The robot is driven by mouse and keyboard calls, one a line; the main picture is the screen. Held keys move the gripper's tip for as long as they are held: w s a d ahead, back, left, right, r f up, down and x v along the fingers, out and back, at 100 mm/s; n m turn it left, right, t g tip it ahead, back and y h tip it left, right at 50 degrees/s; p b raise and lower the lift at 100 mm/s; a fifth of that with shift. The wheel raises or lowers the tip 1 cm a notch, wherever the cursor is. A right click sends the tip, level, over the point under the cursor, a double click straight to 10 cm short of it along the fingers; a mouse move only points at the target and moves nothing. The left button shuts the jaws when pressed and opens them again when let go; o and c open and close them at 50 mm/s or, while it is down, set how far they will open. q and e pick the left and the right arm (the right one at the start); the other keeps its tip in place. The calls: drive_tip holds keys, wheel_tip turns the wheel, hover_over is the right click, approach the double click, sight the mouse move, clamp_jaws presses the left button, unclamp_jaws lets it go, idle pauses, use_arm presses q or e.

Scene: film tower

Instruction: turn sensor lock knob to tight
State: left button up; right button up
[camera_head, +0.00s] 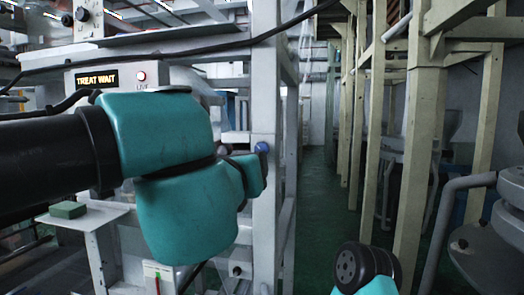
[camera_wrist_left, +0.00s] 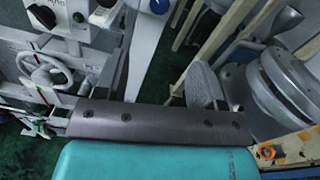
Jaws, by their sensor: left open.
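A small blue round knob (camera_head: 262,147) sits on the pale grey upright post, just right of my left wrist; it may be the sensor lock knob, but no label is readable. A blue knob also shows at the top edge of the left wrist view (camera_wrist_left: 158,6), on a white part. My left gripper (camera_wrist_left: 162,78) is open, with its two fingers apart and nothing between them. It lies below that knob in the wrist view, apart from it. In the head view, my teal left wrist hides most of the gripper.
A green block (camera_head: 68,210) lies on a white shelf at left. A handwheel (camera_wrist_left: 52,76) stands left in the wrist view. A green-floored aisle (camera_head: 318,215) is clear beyond the post.

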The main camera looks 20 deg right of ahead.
sight(262, 149)
use_arm(q)
drive_tip(key=x, duration=1.7)
drive_tip(key=shift+d, duration=0.15)
drive_tip(key=shift+w, duration=0.1)
drive_tip(key=c, duration=0.9)
